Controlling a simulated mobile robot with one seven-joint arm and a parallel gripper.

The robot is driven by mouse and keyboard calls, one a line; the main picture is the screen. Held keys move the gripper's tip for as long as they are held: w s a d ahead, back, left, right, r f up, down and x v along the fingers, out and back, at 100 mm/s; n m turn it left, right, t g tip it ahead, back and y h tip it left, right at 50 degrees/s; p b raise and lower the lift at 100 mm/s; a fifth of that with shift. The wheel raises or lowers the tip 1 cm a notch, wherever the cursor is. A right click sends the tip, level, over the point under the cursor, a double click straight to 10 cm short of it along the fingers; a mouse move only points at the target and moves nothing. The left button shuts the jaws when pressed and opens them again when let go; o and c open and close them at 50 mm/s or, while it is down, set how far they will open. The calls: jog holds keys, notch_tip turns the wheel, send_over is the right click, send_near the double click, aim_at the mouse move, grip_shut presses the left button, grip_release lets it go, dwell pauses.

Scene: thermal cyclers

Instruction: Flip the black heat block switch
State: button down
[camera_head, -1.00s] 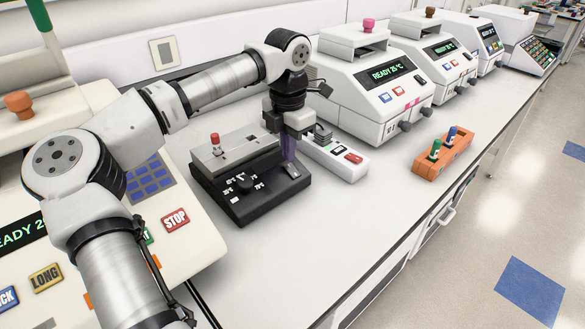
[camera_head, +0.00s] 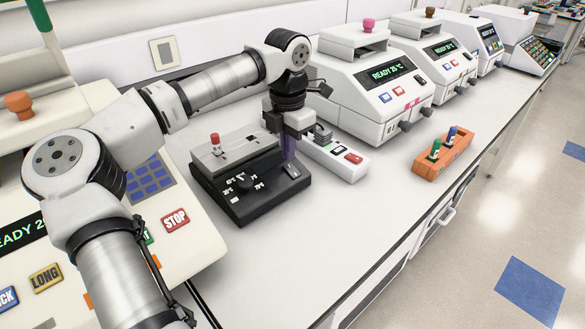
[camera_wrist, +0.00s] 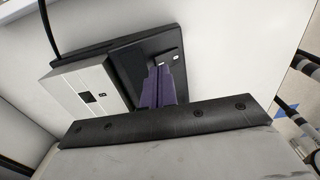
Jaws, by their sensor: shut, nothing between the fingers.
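The black heat block (camera_head: 262,203) with a grey top sits on the bench, a red-topped tube standing in it; its dark body also shows in the wrist view (camera_wrist: 125,72). Its switch (camera_head: 292,170) is at the right end of the black front panel; in the wrist view the switch (camera_wrist: 170,57) lies at the fingertips. My gripper (camera_head: 289,157) is shut and empty, pointing down at the switch. Its purple fingers (camera_wrist: 160,72) reach the near edge of the switch in the wrist view. Whether they touch it, I cannot tell. The fingers hide part of the switch.
A white block with red buttons (camera_head: 347,160) stands close to the right of the heat block. An orange rack (camera_head: 428,170) with two tubes stands further right. White thermal cyclers (camera_head: 372,108) line the back. Bench in front is clear.

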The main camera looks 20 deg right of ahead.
aim_at(289, 165)
jog(key=shift+f+b, duration=0.6)
jog(key=shift+f, duration=0.3)
dwell(0.5)
jog(key=shift+r, duration=0.1)
jog(key=shift+r+p, duration=2.45)
jog(key=shift+r, duration=0.95)
